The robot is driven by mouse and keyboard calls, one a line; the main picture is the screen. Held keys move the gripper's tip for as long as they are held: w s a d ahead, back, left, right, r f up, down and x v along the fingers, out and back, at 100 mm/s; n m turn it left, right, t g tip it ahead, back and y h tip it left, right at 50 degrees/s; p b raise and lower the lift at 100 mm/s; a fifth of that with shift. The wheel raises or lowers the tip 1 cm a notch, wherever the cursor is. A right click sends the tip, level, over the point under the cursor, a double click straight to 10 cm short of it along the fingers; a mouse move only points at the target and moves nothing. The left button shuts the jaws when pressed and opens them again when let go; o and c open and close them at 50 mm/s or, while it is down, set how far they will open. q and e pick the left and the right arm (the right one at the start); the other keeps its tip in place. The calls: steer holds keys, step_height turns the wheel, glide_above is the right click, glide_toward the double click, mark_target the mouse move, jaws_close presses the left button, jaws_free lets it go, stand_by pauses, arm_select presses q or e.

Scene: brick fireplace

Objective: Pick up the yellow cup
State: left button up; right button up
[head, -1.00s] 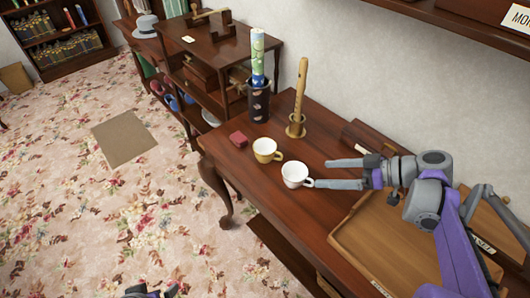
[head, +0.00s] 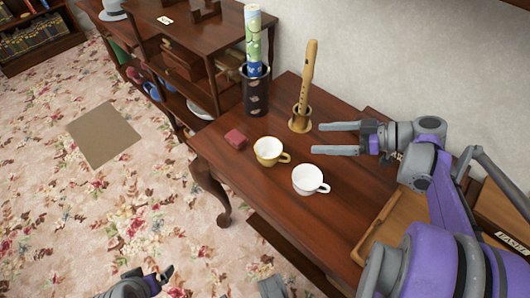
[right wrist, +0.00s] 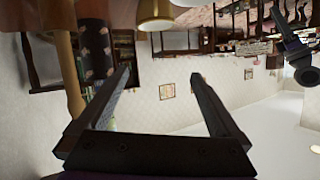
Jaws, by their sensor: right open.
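The yellow cup (head: 267,152) stands upright on the wooden table, with its white inside showing and its handle to the right. A white cup (head: 309,180) stands just right of it and nearer the front. My right gripper (head: 317,138) is open and empty, with its fingers pointing left, to the right of the yellow cup and apart from it. In the right wrist view the yellow cup (right wrist: 156,14) is cut off by the top edge, beyond the open fingers (right wrist: 160,75). My left gripper (head: 155,278) is only partly visible at the bottom of the head view.
A wooden flute (head: 308,85) stands upright in a holder behind the cups. A dark patterned holder (head: 255,97) with a rolled tube stands left of it. A wooden tray (head: 376,235) is at the right.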

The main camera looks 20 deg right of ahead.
step_height(320, 180, down, 3)
steer(key=b, duration=0.5)
glide_toward(284, 154)
steer(key=shift+d, duration=0.35)
steer(key=shift+w+a+f, duration=0.1)
steer(key=shift+a+f, duration=0.05)
steer(key=shift+f, duration=0.05)
steer(key=b+x, duration=0.1)
steer(key=x, duration=0.4)
steer(key=shift+a, duration=0.1)
steer(key=b+x, duration=0.1)
steer(key=x, duration=0.3)
steer(key=shift+a+f+b, duration=0.15)
steer(key=shift+a+b, duration=0.05)
steer(key=shift+b, duration=0.2)
steer(key=shift+w+a+f, duration=0.1)
steer(key=shift+w+a, duration=0.15)
steer(key=shift+w, duration=0.05)
arm_select(q)
step_height(284, 154, down, 11)
steer(key=shift+w, duration=0.25)
arm_select(e)
steer(key=shift+c, duration=0.2)
jaws_close()
